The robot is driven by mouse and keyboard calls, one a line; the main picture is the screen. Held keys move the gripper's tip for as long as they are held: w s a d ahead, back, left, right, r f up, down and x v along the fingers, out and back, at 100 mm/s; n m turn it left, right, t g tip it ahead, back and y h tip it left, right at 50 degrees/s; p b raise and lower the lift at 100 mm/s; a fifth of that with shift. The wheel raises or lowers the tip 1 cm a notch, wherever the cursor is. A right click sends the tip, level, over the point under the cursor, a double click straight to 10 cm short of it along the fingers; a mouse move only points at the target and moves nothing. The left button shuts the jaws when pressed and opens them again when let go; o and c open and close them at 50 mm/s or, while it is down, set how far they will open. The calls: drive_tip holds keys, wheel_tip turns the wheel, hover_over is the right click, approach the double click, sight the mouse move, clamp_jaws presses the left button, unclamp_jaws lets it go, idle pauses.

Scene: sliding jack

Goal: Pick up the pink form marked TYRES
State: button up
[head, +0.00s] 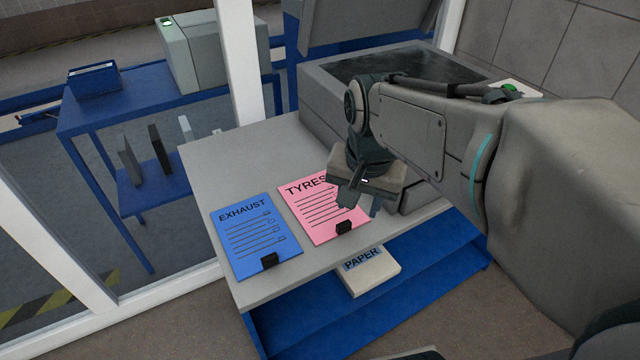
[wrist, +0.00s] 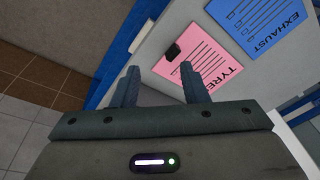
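The pink form marked TYRES (head: 312,212) lies flat on the grey counter, with a black clip (head: 344,227) at its front edge. Its right part is hidden behind my gripper in the head view. It also shows in the wrist view (wrist: 207,62), beyond the fingers. My gripper (head: 358,203) hangs above the right side of the pink form. In the wrist view its two fingers (wrist: 160,86) are apart with nothing between them. I cannot tell the exact height above the counter.
A blue form marked EXHAUST (head: 247,235) lies left of the pink one, with its own black clip (head: 269,261). A box marked PAPER (head: 367,272) sits on the blue shelf below the grey counter (head: 215,165). A grey machine (head: 325,90) stands behind.

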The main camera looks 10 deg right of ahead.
sight(344, 224)
drive_tip(key=w+f+m+g+b, duration=0.2)
drive_tip(key=w+m, duration=0.6)
drive_tip(key=w, duration=0.1)
drive_tip(key=f, duration=0.4)
drive_tip(key=f+p, duration=0.1)
drive_tip(key=f, duration=0.8)
drive_tip(key=shift+s+d+f+p, duration=0.2)
drive_tip(key=shift+s+f+p, duration=0.1)
drive_tip(key=shift+p, duration=0.1)
drive_tip(key=shift+r, duration=0.1)
clamp_jaws()
